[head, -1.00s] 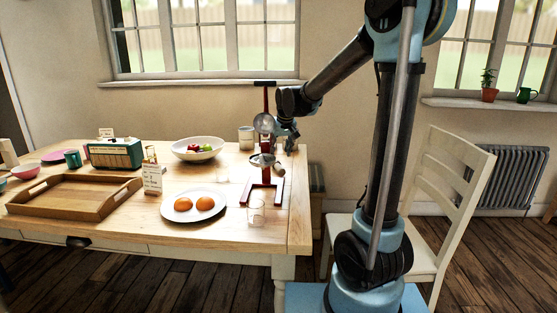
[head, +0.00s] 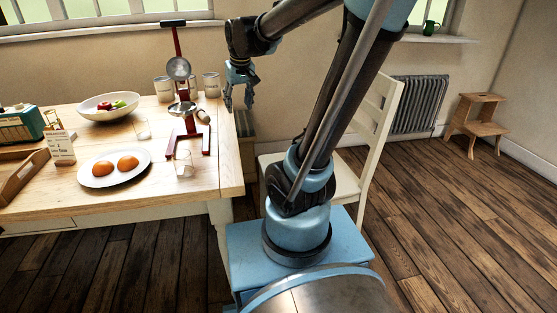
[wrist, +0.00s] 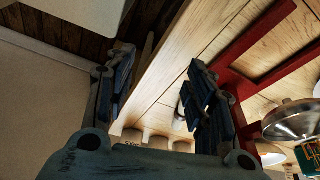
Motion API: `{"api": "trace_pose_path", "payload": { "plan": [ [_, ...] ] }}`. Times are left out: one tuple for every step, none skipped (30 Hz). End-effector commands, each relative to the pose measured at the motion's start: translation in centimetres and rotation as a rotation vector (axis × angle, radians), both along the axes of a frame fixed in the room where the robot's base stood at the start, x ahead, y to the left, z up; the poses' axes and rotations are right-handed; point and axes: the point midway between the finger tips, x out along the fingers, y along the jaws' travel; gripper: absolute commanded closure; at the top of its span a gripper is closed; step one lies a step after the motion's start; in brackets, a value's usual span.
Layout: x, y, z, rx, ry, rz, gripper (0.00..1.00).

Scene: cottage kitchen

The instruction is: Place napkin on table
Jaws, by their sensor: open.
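I make out no clear napkin in either view. A small pale, roll-like thing (head: 203,117) lies on the wooden table (head: 222,165) just right of the red press; I cannot tell what it is. It may be the pale round thing (wrist: 182,108) partly hidden behind a finger in the wrist view. My gripper (head: 239,103) is open and empty, pointing down at the table's back right edge. In the wrist view, my gripper (wrist: 160,75) has its fingers spread, with the table edge (wrist: 150,85) running between them.
The tall red press (head: 180,105) stands left of my gripper, with pale canisters (head: 211,86) behind it. A white chair (head: 372,135) stands right.

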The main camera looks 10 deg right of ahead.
Motion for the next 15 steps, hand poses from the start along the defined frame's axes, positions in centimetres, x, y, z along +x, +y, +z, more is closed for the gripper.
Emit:
{"api": "trace_pose_path", "payload": {
  "plan": [
    [-1.8,-1.3,-0.6,-0.002,0.007,-0.018,0.51],
    [-2.7,-1.9,-1.0,-0.004,0.011,-0.026,0.51],
    [-3.9,-2.7,-1.5,-0.005,0.018,-0.036,0.51],
    [-4.8,-3.3,-1.9,-0.006,0.024,-0.046,0.51],
    [-5.8,-3.8,-2.3,-0.007,0.029,-0.053,0.51],
    [-7.0,-4.5,-2.8,-0.009,0.035,-0.065,0.51],
    [-7.9,-5.0,-3.3,-0.010,0.038,-0.074,0.51],
    [-8.8,-5.4,-3.8,-0.011,0.043,-0.081,0.51],
    [-10.0,-6.1,-4.4,-0.012,0.050,-0.094,0.51],
    [-10.9,-6.5,-5.0,-0.012,0.056,-0.102,0.51],
    [-11.8,-6.9,-5.5,-0.014,0.061,-0.111,0.51],
    [-12.9,-7.4,-6.2,-0.015,0.067,-0.122,0.51],
    [-13.8,-7.7,-6.8,-0.015,0.071,-0.130,0.51],
    [-14.6,-8.1,-7.3,-0.016,0.076,-0.138,0.51],
    [-15.7,-8.5,-8.1,-0.016,0.083,-0.149,0.51]
  ]
}}
